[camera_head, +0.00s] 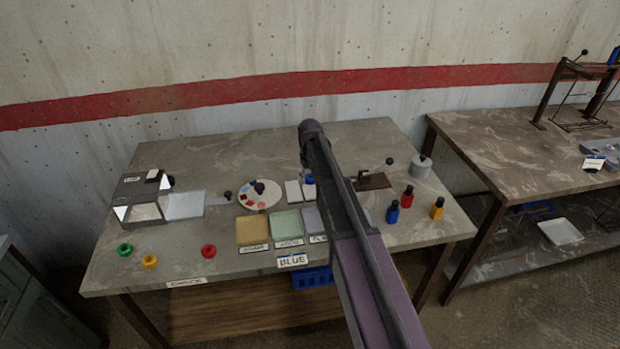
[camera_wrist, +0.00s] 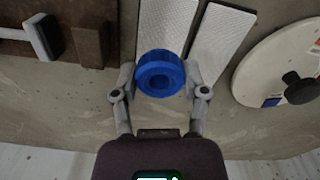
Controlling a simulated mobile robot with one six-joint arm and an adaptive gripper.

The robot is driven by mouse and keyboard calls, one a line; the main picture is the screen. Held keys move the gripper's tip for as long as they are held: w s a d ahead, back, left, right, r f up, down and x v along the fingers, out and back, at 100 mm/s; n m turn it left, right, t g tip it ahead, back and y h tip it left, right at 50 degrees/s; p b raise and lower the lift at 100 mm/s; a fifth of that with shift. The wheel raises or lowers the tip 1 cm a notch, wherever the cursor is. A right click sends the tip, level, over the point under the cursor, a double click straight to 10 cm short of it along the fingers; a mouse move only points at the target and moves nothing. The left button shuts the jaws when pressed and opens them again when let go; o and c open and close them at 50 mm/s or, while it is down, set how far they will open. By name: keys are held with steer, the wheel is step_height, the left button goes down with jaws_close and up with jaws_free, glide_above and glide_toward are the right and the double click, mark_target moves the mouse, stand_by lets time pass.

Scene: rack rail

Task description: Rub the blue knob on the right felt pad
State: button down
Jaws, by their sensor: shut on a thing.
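The blue knob (camera_wrist: 160,73) is a ring-shaped knob held between the two fingers of my gripper (camera_wrist: 160,90); the gripper is shut on it. The knob also shows in the head view (camera_head: 309,179), at the far end of the right felt pad (camera_head: 309,193). That pad is a pale strip and lies left in the wrist view (camera_wrist: 166,22), partly hidden by the knob. I cannot tell whether knob and pad touch. The left felt pad (camera_head: 293,192) lies beside it, and is to the right in the wrist view (camera_wrist: 223,38).
A round white disc (camera_head: 260,194) with a dark knob stands left of the pads. A brown fixture (camera_head: 372,181) stands to their right. Coloured square pads (camera_head: 252,230) lie in front. Red, blue and yellow bottles (camera_head: 407,197) stand at the right. My arm hides part of the table.

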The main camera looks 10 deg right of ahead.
mark_target(311, 184)
steer(key=shift+f, duration=0.3)
steer(key=shift+f+b, duration=0.7)
steer(key=shift+b, duration=0.3)
steer(key=shift+f+b, duration=0.5)
stand_by(0.9)
steer(key=shift+s, duration=0.2)
steer(key=c, duration=1.4)
jaws_free()
steer(key=shift+s, duration=0.6)
steer(key=shift+s, duration=0.2)
steer(key=shift+s, duration=0.5)
steer(key=shift+w, duration=0.2)
steer(key=shift+w, duration=0.6)
